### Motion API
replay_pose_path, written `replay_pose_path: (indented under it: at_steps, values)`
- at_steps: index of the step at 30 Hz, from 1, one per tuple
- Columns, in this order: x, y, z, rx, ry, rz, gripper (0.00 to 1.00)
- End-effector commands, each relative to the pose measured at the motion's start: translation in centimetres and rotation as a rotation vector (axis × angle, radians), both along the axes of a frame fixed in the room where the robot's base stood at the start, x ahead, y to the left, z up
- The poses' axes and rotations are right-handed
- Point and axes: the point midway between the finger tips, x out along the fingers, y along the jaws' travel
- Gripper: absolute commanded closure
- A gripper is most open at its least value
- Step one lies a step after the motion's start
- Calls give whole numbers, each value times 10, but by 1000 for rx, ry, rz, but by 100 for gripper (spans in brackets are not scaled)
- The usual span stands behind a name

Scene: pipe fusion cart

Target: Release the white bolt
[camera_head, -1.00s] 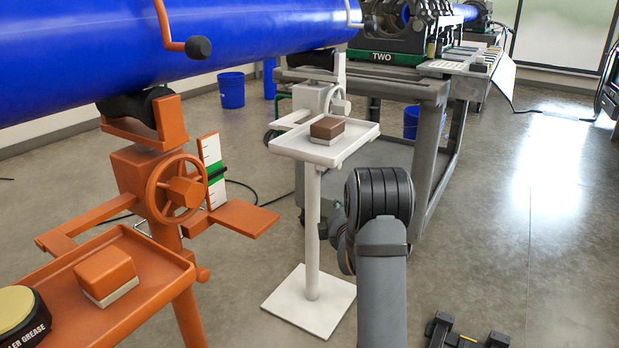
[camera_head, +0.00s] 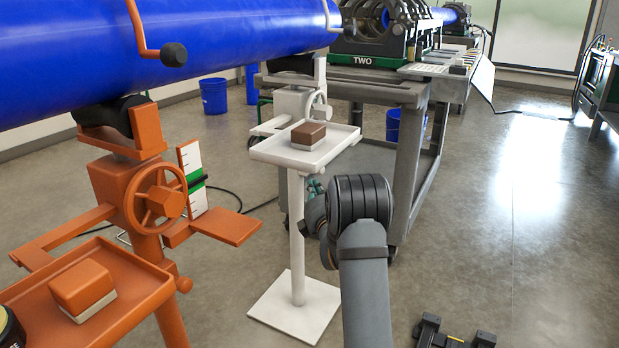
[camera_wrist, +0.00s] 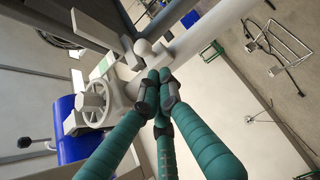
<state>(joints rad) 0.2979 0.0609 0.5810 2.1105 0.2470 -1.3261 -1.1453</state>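The white stand (camera_head: 297,240) has a handwheel and a small tray. A rounded white knob (camera_wrist: 143,47), which looks like the white bolt, shows on the stand in the wrist view, just beyond my fingertips. In the head view my gripper (camera_head: 314,190) is partly hidden behind my wrist, just right of the white post below the tray. The white handwheel (camera_wrist: 90,102) lies left of the fingertips.
The white tray (camera_head: 263,152) carries a brown block (camera_head: 308,132). The blue pipe (camera_head: 150,50) runs above. An orange stand (camera_head: 130,195) is at left, and a grey cart (camera_head: 410,97) stands behind. The floor at right is mostly open.

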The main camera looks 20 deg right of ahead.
Motion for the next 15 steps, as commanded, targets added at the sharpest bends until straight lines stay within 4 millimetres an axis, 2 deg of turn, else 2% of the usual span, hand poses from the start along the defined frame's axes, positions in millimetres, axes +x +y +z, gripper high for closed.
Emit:
replay_pose_path:
  at_steps: [6, 15]
  values:
    - [37, -10, -1, 0, -2, 0, 100]
    - [65, -17, -1, 1, 0, -1, 100]
